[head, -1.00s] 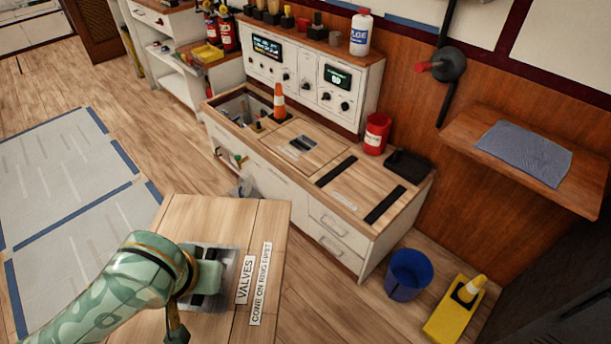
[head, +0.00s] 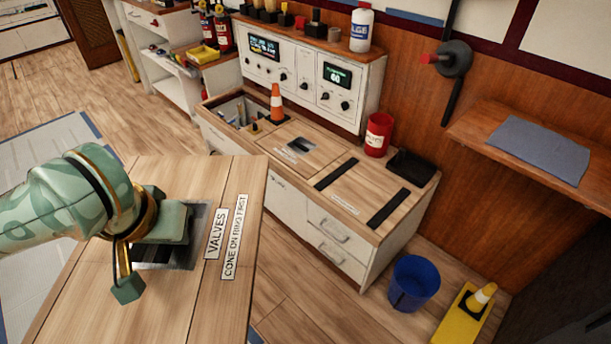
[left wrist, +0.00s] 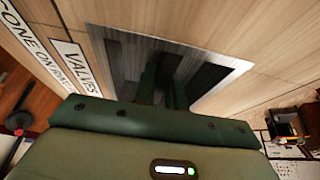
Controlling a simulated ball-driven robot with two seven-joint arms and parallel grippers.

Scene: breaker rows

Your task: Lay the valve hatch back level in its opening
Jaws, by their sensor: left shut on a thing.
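The valve hatch (head: 95,290) is a wooden panel with the labels VALVES and CONE ON RING FIRST and a metal-rimmed recessed pull. It is held up in the near left of the head view, away from the counter. My left gripper (head: 172,238) is shut on its pull, with the fingertips partly hidden in the recess. In the left wrist view the gripper (left wrist: 165,85) reaches into the recess of the hatch (left wrist: 225,30). The opening (head: 229,108) is uncovered at the counter's left end. An orange cone (head: 276,104) stands upright by it. My right gripper is not in view.
The counter (head: 330,205) carries another metal pull plate, black strips, a red can (head: 377,135) and a black tray (head: 412,167). A control panel (head: 300,80) rises behind. A blue bucket (head: 412,283) and a yellow stand (head: 463,315) are on the floor at right.

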